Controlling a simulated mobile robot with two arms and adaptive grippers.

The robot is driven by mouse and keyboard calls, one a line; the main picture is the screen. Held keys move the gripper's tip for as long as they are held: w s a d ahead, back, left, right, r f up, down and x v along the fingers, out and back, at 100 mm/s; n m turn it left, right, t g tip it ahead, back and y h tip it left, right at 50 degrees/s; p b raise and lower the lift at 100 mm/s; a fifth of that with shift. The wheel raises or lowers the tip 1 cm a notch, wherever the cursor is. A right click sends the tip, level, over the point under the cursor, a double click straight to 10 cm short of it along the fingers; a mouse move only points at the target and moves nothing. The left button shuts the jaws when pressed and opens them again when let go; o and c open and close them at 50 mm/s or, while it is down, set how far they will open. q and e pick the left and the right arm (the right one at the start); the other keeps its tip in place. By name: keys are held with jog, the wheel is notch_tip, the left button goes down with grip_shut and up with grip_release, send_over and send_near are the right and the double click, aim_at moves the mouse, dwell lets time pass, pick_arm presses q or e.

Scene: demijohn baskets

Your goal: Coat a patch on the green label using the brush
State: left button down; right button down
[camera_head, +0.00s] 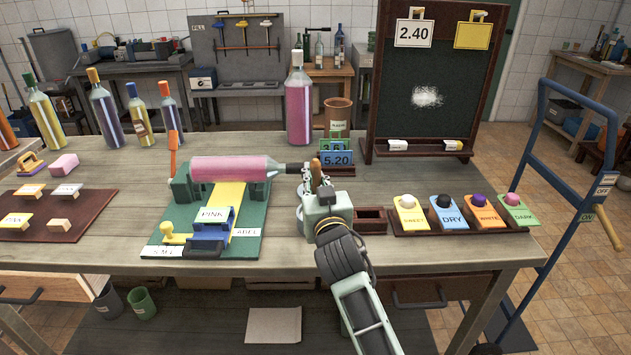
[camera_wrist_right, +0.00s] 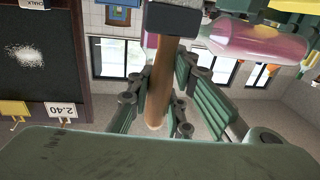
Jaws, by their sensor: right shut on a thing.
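My right gripper (camera_head: 318,182) is shut on a wooden-handled tool, which I take to be the brush (camera_head: 315,166). In the right wrist view the brush (camera_wrist_right: 166,75) has a brown handle between the fingers and a dark, blocky head; no bristles can be made out. The gripper is just right of a pink bottle (camera_head: 225,169) lying on a green stand (camera_head: 180,188). A green label (camera_head: 517,213) reading DARK, with a pink ball on it, is at the right end of a row of coloured labels, well away from the gripper. My left gripper is not in view.
Yellow, blue and orange labels (camera_head: 489,215) stand beside the green one on a dark rack (camera_head: 440,230). A chalkboard (camera_head: 425,80), a brown pot (camera_head: 337,112) and an upright pink bottle (camera_head: 299,105) stand behind. A dark board (camera_head: 75,212) with blocks lies left.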

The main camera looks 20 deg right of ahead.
notch_tip(320, 180, up, 7)
jog(key=p, duration=0.6)
jog(key=shift+p, duration=0.4)
jog(key=shift+s+f, duration=0.1)
jog(key=shift+f, duration=0.05)
